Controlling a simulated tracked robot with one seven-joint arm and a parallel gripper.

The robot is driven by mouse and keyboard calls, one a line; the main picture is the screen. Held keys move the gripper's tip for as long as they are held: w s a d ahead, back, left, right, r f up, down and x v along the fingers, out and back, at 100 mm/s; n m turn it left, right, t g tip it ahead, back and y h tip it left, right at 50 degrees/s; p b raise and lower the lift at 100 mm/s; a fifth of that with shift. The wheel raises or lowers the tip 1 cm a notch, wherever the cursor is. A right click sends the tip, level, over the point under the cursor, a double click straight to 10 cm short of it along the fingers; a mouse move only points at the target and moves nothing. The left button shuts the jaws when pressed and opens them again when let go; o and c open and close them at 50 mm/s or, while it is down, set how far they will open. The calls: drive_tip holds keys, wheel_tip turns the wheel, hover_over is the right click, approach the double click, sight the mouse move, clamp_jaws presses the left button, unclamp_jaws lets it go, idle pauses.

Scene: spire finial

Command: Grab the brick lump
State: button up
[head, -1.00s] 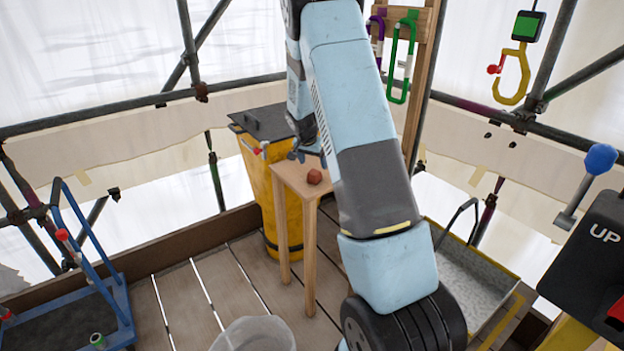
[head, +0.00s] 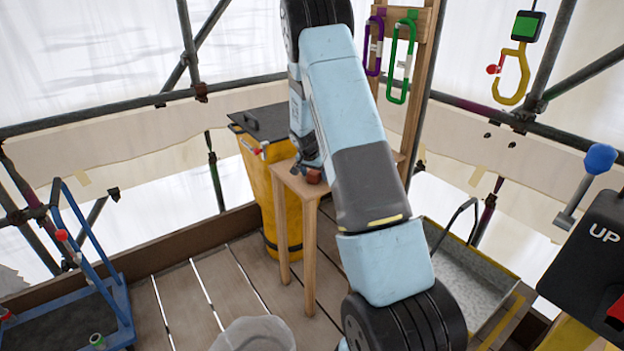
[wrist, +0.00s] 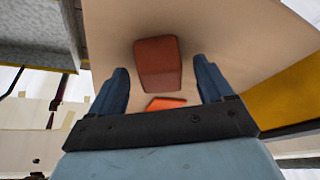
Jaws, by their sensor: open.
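The brick lump (head: 313,176) is a small red-brown block on the light wooden table (head: 296,186). In the wrist view the brick lump (wrist: 158,62) lies on the table top just beyond the fingertips, roughly centred between them. A second, smaller orange-red patch (wrist: 165,103) shows nearer the palm; I cannot tell whether it is part of the lump. My gripper (wrist: 164,75) is open, with one blue-grey finger on each side and nothing held. In the head view my gripper (head: 307,172) is low over the table, partly hiding the lump.
A yellow bin (head: 257,190) with a dark lid stands behind and left of the table. A wooden rack with carabiners (head: 402,62) rises behind my arm. A grey tray (head: 470,285) is at right, a blue cart (head: 75,310) at left, a whitish bucket (head: 253,335) in front.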

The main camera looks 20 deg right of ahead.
drive_tip(key=c, duration=1.3)
drive_tip(key=shift+o, duration=0.2)
drive_tip(key=shift+r, duration=0.1)
